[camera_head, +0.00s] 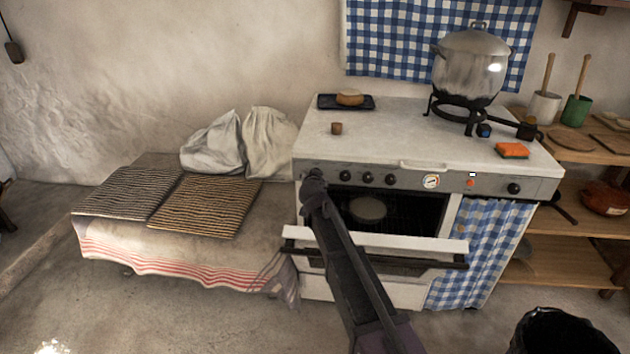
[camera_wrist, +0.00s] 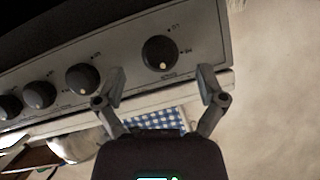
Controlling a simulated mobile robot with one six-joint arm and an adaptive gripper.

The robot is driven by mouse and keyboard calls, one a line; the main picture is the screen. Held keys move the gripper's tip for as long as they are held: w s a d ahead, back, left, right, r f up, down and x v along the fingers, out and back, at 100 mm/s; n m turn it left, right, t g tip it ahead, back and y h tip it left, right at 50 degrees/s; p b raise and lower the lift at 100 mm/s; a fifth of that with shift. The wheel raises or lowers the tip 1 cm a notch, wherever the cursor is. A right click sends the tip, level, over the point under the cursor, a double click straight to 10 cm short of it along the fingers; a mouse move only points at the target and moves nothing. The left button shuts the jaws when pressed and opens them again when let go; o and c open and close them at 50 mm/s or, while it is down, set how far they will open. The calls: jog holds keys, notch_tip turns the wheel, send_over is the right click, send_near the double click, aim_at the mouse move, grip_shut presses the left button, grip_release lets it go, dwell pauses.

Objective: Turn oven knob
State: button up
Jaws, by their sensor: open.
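The white oven (camera_head: 470,150) stands against the wall, with a row of dark round knobs on its grey front panel. In the head view my gripper (camera_head: 313,177) is at the left end of this panel and hides what lies behind it. A black knob (camera_head: 345,176) shows just right of it. In the wrist view my gripper (camera_wrist: 162,80) is open and empty. The end knob (camera_wrist: 160,52) lies ahead of the gap between the fingertips, its pale mark pointing down in that picture. Another knob (camera_wrist: 82,79) is close beside the left finger. Contact cannot be told.
The oven door (camera_head: 375,243) hangs partly open below my gripper, with a dark cavity behind it. A big pot (camera_head: 470,65) and an orange sponge (camera_head: 512,150) are on the stovetop. A low bench with striped mats (camera_head: 205,205) stands left.

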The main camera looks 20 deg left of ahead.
jog(key=shift+b+x, duration=0.5)
jog(key=shift+x, duration=1.35)
jog(key=c, duration=1.1)
